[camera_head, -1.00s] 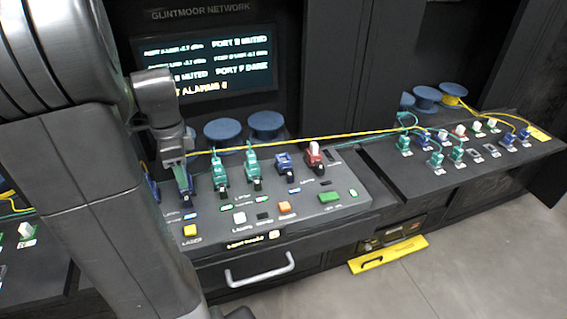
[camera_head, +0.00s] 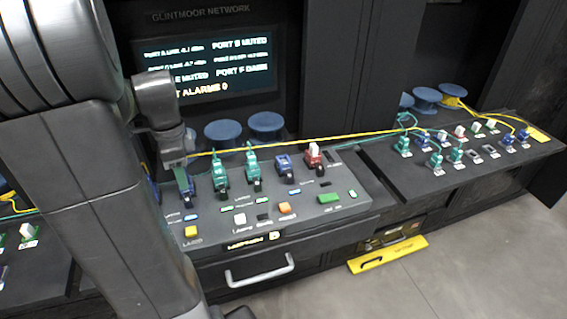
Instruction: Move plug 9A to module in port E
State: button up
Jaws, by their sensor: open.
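I cannot tell whether the fingers touch this plug. To its right on the console stand two green plugs (camera_head: 220,177) (camera_head: 253,172), a blue module or plug (camera_head: 285,168), and a red one with a white top (camera_head: 313,155). Printed labels are too small to read, so I cannot tell which is plug 9A or port E. The screen (camera_head: 207,68) shows several port lines, some reading muted, and an alarm line with 0.
The right bench (camera_head: 390,163) holds several green, blue, white and red connectors. A yellow cable (camera_head: 330,138) runs across to it from the console. Blue spools (camera_head: 222,130) stand behind. My arm hides the left side.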

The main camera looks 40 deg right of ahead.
grip_shut()
jog(key=shift+r, duration=0.1)
jog(key=shift+r+p, duration=2.7)
jog(key=shift+r, duration=0.2)
